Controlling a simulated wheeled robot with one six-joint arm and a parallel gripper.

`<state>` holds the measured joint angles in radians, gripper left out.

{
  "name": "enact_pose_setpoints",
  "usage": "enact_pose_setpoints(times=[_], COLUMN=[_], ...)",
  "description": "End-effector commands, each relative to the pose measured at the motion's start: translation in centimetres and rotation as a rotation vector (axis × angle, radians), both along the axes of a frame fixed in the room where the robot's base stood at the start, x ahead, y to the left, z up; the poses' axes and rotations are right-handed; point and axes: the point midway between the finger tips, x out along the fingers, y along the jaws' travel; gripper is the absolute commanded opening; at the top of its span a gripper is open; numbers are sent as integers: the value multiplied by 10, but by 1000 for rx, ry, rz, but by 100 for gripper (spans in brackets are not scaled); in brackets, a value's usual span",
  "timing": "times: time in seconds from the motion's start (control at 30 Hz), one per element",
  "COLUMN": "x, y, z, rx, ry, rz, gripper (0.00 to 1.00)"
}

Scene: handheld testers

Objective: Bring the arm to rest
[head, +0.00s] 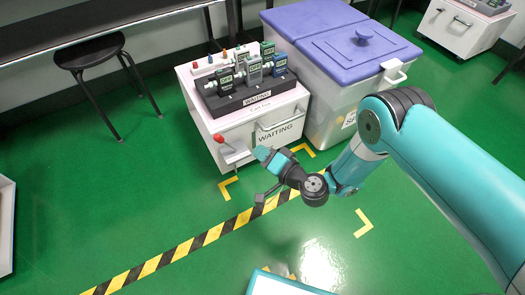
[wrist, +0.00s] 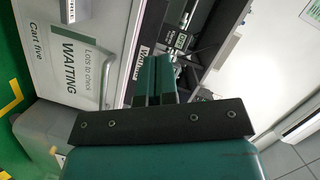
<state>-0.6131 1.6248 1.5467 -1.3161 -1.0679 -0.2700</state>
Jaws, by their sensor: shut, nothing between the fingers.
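My gripper (head: 262,153) is at the end of my bent teal arm, in front of the white cart (head: 236,146) in the head view. In the wrist view the two dark green fingers of my gripper (wrist: 160,80) lie side by side, shut, with nothing visible between them. The cart, labelled WAITING and Cart five, lies beyond the fingers in the wrist view (wrist: 110,15). I cannot tell the exact gap between the fingers and the cart.
Several handheld testers (head: 253,69) stand in a black rack (head: 245,96) on the cart. A grey bin with purple lids (head: 345,45) stands beside it. A black stool (head: 92,52) is at the upper left. Green floor (head: 160,185) with striped tape (head: 205,238) is open in front.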

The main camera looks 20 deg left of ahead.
Motion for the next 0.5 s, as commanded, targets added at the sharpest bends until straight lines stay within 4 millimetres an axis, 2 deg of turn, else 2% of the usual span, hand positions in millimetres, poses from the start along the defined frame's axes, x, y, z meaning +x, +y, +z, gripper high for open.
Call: enact_pose_setpoints(times=[0.37, 0.47, 0.5], x=[0, 3, 6], y=[0, 2, 5], z=[0, 9, 18], rx=[0, -2, -4], ry=[-1, -9, -18], rz=[0, 14, 29], gripper=[0, 0, 0])
